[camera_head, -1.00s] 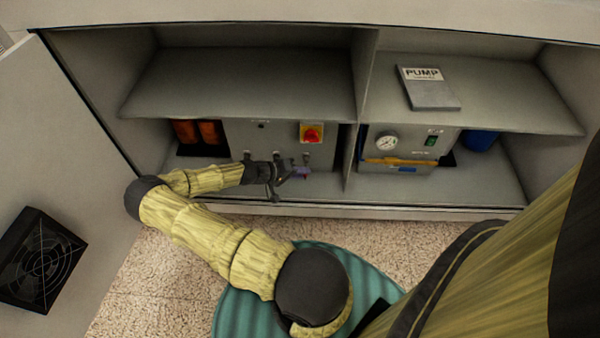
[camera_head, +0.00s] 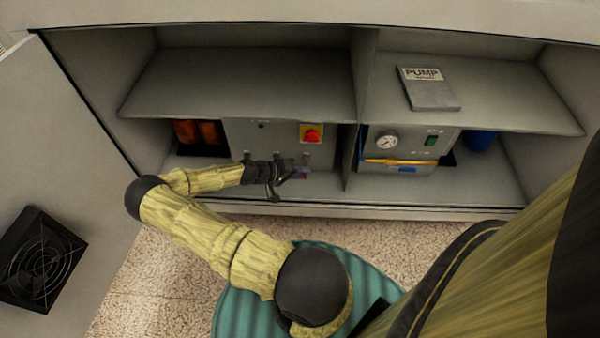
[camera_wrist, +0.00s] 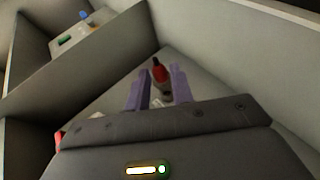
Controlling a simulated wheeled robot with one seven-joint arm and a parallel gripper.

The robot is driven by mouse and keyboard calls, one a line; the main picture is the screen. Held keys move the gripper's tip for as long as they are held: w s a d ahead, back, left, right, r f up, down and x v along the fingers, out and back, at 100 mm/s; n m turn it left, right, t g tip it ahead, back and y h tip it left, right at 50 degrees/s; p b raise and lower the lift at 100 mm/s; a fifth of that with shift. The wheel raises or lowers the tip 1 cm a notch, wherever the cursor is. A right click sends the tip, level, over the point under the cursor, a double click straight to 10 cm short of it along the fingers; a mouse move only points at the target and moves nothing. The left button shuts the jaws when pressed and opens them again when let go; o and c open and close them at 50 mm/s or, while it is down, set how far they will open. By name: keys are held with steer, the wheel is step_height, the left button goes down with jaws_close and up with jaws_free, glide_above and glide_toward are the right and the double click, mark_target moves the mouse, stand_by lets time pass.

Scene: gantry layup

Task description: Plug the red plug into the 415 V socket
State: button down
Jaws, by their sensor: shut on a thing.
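My gripper (camera_head: 299,172) reaches into the lower left bay of the cabinet, low in front of the grey panel (camera_head: 270,138). In the wrist view its two purple fingers (camera_wrist: 161,78) stand on either side of the red plug (camera_wrist: 159,71), shut on it.
A red and yellow rotary switch (camera_head: 312,134) sits on the panel above the gripper. Orange-red cylinders (camera_head: 198,132) stand to its left. A divider (camera_head: 351,160) separates the pump unit (camera_head: 405,150) at right. A shelf (camera_head: 240,85) lies overhead. The open door (camera_head: 60,150) stands at left.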

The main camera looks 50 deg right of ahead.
steer(key=shift+w+d+b, duration=0.55)
steer(key=shift+w+d, duration=0.3)
steer(key=shift+d, duration=0.15)
stand_by(0.5)
steer(key=c, duration=1.1)
jaws_free()
steer(key=p+v, duration=0.5)
steer(key=v, duration=1.2)
steer(key=shift+w+a+r+p, duration=0.1)
steer(key=shift+w+r+p, duration=0.05)
steer(key=shift+p, duration=0.25)
